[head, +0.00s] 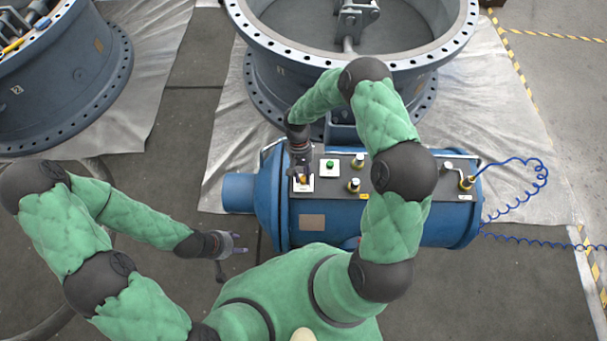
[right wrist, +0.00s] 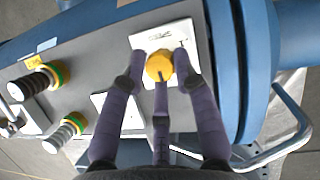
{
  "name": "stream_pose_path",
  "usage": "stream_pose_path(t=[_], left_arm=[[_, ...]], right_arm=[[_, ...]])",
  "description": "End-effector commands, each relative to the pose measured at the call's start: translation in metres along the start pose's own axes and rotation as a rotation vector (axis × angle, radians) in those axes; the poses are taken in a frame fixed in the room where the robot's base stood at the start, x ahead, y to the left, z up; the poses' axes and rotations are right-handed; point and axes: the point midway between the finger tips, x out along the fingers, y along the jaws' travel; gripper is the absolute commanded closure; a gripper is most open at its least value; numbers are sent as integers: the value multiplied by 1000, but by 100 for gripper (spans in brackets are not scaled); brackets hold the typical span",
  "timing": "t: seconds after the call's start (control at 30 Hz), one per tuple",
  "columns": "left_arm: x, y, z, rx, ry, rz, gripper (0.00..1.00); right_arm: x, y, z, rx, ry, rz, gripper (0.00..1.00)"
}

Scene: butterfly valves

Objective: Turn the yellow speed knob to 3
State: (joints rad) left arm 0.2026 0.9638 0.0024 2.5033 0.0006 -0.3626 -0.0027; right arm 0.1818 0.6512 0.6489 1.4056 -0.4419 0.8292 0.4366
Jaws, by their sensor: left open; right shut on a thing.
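The yellow speed knob (right wrist: 159,66) sits on a white square plate (right wrist: 178,38) at one end of the grey panel in the right wrist view. The plate has small markings that I cannot read. My right gripper (right wrist: 158,88) has its fingers around the knob and is shut on it. In the head view my right gripper (head: 302,172) comes down over the white plate at the panel's left end and mostly hides the knob. My left gripper (head: 230,247) is open and empty, in the air left of the blue cylinder.
The grey panel (head: 335,178) tops a blue cylinder (head: 440,232). It carries a green button (head: 330,164), brass fittings (head: 355,185) and a blue coiled hose (head: 537,170). A big flanged valve ring (head: 260,50) stands behind, another (head: 60,90) at far left.

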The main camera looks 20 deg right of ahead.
Motion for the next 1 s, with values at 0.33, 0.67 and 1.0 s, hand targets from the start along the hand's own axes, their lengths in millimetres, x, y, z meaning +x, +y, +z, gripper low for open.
stream_pose_path(t=[0.33,0.67,1.0], left_arm=[[0,0,0,0,0,0,50],[0,0,0,0,0,0,50],[0,0,0,0,0,0,50]], right_arm=[[6,-3,6,-1,-18,-1,50],[2,-1,3,1,-9,-1,50],[-42,-1,1,3,-3,-2,50]])
